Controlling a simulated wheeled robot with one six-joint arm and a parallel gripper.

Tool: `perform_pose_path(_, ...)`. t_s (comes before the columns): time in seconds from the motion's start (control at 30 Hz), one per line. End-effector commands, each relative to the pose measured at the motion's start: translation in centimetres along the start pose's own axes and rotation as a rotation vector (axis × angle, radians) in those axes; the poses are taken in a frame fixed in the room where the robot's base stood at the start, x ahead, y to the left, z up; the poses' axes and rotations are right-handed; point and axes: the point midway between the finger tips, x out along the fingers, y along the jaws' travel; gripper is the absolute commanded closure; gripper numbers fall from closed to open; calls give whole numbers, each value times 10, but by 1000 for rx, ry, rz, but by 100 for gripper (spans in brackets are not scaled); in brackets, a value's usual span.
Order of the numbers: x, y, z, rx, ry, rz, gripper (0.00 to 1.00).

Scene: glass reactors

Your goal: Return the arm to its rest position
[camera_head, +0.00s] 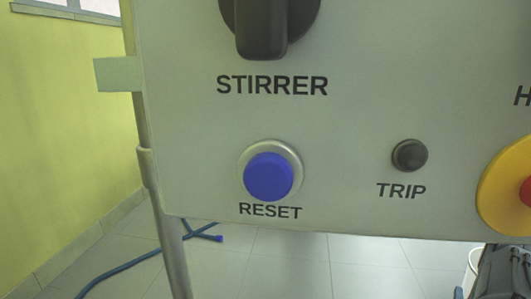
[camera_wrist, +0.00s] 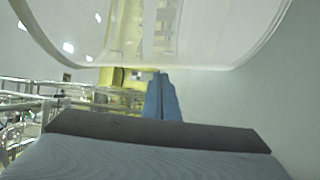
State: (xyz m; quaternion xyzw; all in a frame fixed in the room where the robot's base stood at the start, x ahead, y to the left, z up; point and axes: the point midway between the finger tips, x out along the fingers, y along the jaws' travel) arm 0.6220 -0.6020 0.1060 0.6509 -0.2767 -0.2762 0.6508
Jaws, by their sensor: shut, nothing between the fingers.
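My gripper (camera_wrist: 161,82) shows in the wrist view as two blue-grey fingers close together, shut and empty. The broad dark and blue-grey part below it is my own wrist. The fingers point away from the camera, toward a yellow and pale background. No part of my arm shows in the head view, so its overall pose cannot be told.
A grey control panel (camera_head: 345,130) fills the head view. It bears a black STIRRER knob (camera_head: 262,30), a blue RESET button (camera_head: 268,176), a dark TRIP lamp (camera_head: 409,155) and a yellow-and-red button (camera_head: 510,185). A blue hose (camera_head: 130,265) lies on the floor. Metal rails (camera_wrist: 25,100) stand left.

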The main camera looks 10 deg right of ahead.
Motion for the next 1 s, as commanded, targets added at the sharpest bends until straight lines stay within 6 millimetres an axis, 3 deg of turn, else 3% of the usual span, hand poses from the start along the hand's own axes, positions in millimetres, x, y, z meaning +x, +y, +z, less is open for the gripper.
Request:
perform_pose_path(0.3, 2, 0, 10, 0, 1, -1, 100)
perform_pose_path(0.47, -7, 1, -9, 0, 2, -3, 100)
perform_pose_path(0.57, -19, 1, -17, 1, -5, -4, 100)
perform_pose_path(1.0, -101, 0, -23, 0, 2, -6, 100)
